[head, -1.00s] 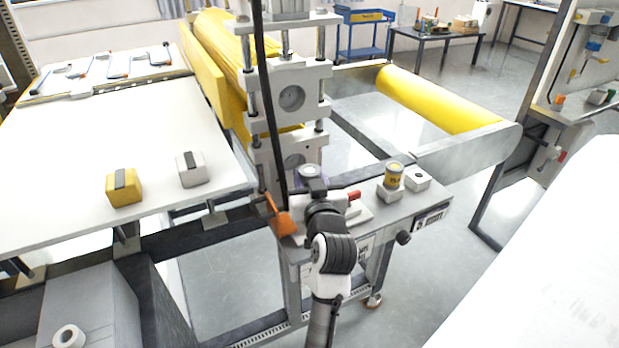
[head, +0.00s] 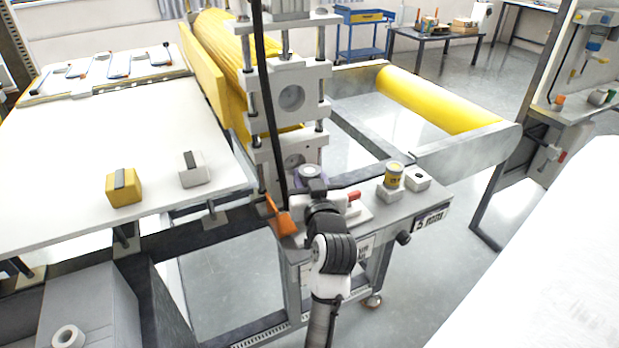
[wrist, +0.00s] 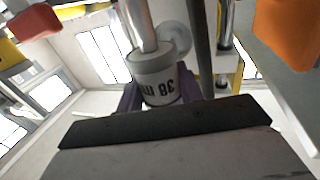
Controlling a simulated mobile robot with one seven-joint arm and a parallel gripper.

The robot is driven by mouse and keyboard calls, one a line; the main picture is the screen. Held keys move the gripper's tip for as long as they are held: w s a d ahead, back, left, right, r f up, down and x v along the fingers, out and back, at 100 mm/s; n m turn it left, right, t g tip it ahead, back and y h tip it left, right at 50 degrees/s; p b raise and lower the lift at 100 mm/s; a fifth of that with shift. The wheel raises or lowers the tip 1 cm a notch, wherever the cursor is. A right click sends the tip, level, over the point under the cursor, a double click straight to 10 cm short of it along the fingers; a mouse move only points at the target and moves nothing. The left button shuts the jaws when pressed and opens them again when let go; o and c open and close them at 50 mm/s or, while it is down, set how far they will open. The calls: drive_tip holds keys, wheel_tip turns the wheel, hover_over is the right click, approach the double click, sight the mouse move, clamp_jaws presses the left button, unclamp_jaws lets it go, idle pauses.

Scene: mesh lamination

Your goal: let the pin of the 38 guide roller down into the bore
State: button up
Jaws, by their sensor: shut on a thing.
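The 38 guide roller (wrist: 155,78) is a pale grey cylinder with dark "38" lettering, upside down in the wrist view. A shiny rod shows against its end there. My gripper (wrist: 168,100) is shut on the roller, with purple fingers on both sides of it. In the head view my gripper (head: 311,180) is at the foot of the white roller stand (head: 290,97), over the near bench, and my arm hides most of the roller. The roller's pin and the bore under it cannot be made out in either view.
An orange piece (head: 282,222) and a black upright cable (head: 272,110) are close on the left.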

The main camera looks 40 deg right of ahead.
drive_tip(key=shift+f+b, duration=2.1)
drive_tip(key=shift+f, duration=0.4)
drive_tip(key=o, duration=1.1)
drive_tip(key=shift+o, duration=0.2)
drive_tip(key=shift+s, duration=0.1)
drive_tip(key=shift+s+a+f, duration=0.1)
drive_tip(key=shift+s+a, duration=0.1)
drive_tip(key=shift+s, duration=0.15)
drive_tip(key=p+v, duration=0.4)
drive_tip(key=v, duration=0.9)
